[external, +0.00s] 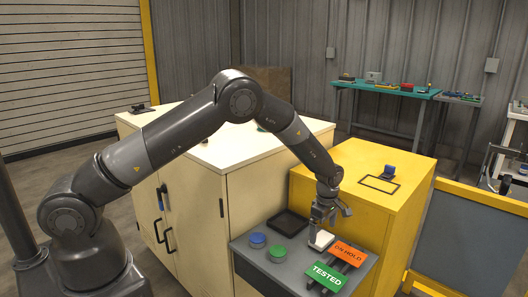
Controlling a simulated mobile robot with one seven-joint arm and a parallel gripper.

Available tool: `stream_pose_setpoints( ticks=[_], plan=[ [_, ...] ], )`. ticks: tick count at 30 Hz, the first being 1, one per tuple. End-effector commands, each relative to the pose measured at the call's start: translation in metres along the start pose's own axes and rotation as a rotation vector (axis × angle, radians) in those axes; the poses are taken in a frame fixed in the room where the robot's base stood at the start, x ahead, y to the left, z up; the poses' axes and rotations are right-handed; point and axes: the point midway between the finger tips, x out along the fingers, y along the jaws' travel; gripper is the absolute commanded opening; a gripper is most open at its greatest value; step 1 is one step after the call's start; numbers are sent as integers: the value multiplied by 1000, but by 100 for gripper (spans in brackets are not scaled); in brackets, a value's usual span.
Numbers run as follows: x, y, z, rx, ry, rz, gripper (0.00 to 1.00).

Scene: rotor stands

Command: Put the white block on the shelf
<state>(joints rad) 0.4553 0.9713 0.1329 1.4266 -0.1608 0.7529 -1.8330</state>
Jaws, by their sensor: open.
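The white block (321,241) sits on the grey surface (255,270), between the coloured discs and the orange sign. My gripper (325,222) is directly above the white block, pointing down, with its jaws open. The fingertips are very close to the block. I cannot tell from this view whether they are around it or just above it. Which surface counts as the shelf is not clear from this view.
A green TESTED sign (327,276) and an orange ON HOLD sign (350,252) stand right of the block. A blue disc (257,240), a green disc (277,254) and a black tray (291,223) lie left. A yellow cabinet (350,160) with a blue object (390,172) rises behind.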

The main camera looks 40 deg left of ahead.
Motion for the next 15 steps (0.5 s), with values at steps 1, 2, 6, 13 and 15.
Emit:
stream_pose_setpoints(
  ticks=[1,2,6,13,15],
  plan=[
    [-14,1,1,1,-1,3,99],
    [-20,0,0,0,-1,3,99],
    [-49,0,0,1,0,2,99],
    [-77,0,0,1,0,0,99],
    [-84,0,-1,5,-1,1,99]
  ],
)
